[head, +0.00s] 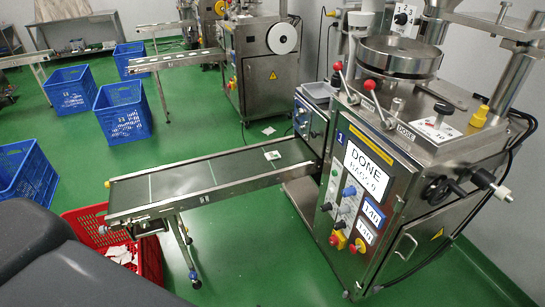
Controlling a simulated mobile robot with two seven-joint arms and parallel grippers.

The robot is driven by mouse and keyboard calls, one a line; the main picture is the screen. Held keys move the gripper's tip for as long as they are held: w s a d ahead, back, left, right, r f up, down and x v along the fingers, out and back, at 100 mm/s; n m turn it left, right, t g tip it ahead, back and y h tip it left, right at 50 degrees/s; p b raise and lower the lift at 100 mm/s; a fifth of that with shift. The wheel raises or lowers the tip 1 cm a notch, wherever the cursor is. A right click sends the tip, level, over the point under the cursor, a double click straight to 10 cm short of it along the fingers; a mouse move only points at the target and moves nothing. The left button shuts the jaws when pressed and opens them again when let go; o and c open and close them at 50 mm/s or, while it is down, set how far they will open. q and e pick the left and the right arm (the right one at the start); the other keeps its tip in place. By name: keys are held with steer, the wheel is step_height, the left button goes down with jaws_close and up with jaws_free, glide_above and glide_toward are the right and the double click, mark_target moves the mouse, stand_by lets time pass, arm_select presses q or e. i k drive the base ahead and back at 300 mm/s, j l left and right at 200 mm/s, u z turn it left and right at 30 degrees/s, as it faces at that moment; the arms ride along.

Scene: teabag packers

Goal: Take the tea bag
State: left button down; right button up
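A small, pale tea bag (272,155) with a greenish mark lies flat on the dark belt of the conveyor (205,178), near its right end by the packing machine (375,165). Another small white piece (268,130), perhaps a tea bag, lies on the green floor behind the conveyor. White pieces (123,254), which look like tea bags, lie in the red crate (152,262) under the conveyor's left end. Neither of my grippers shows in the head view.
Blue crates (121,122) stand on the floor at the left and back. A second packing machine (265,75) with its own conveyor (175,61) stands behind. Green floor (240,240) is clear in front of the conveyor.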

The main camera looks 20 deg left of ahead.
mark_target(274, 154)
steer(key=i+j+z, duration=0.15)
steer(key=i+j, duration=0.2)
steer(key=i+j+z, duration=0.1)
steer(key=i+j, duration=0.2)
steer(key=i+j+z, duration=0.15)
steer(key=i+j, duration=0.15)
steer(key=j, duration=0.15)
steer(key=i+j+z, duration=0.1)
steer(key=i+j, duration=0.2)
steer(key=i+j+z, duration=0.15)
steer(key=j, duration=0.4)
steer(key=i+j+z, duration=0.1)
steer(key=i+j, duration=0.25)
steer(key=j, duration=0.15)
